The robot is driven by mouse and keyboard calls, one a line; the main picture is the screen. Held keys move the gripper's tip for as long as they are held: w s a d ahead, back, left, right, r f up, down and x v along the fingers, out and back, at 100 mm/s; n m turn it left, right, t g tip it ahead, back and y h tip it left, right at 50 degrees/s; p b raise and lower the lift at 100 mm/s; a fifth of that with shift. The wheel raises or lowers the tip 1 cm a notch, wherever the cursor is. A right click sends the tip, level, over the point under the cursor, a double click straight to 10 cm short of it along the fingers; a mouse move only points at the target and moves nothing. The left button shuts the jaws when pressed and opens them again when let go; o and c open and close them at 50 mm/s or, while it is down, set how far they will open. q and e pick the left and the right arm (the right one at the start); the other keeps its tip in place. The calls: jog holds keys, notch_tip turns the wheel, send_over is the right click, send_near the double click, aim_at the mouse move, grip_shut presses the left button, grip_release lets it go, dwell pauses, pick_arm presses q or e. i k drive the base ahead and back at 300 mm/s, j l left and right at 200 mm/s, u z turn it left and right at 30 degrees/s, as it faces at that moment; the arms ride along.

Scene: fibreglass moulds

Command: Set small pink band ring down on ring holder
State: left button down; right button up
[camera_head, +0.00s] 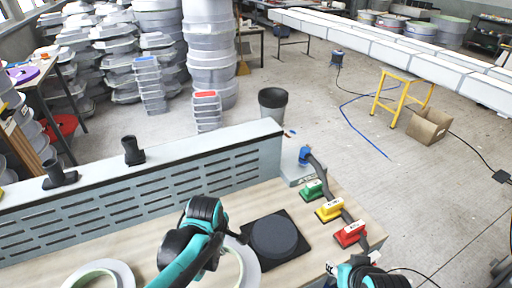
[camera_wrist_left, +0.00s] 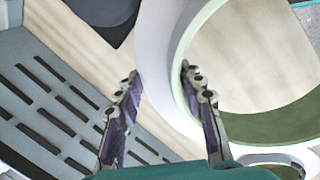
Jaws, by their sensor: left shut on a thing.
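My left gripper (camera_wrist_left: 160,72) is shut on the wall of a wide white ring (camera_wrist_left: 152,50) with a green inner face, one finger on each side. No pink band shows on the part in view. In the head view this ring (camera_head: 250,265) is partly hidden by my left arm, near the bench's front edge. Just beyond it lies a black square base with a round dark disc, seemingly the ring holder (camera_head: 275,237); its dark edge also shows at the top of the left wrist view (camera_wrist_left: 105,8). Part of my right arm shows at the bottom edge, its fingers unclear.
Another white ring with a greenish inside (camera_head: 100,275) lies at the bench's front left. Green (camera_head: 313,190), yellow (camera_head: 329,210) and red (camera_head: 350,234) blocks line the right side. A slotted grey panel (camera_head: 150,190) runs along the back.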

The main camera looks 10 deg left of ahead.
aim_at(274, 237)
jog(key=k+l, duration=0.25)
jog(key=k, duration=0.2)
jog(key=k+l, duration=0.25)
jog(key=k, duration=0.25)
jog(key=k+l, duration=0.2)
jog(key=k, duration=0.25)
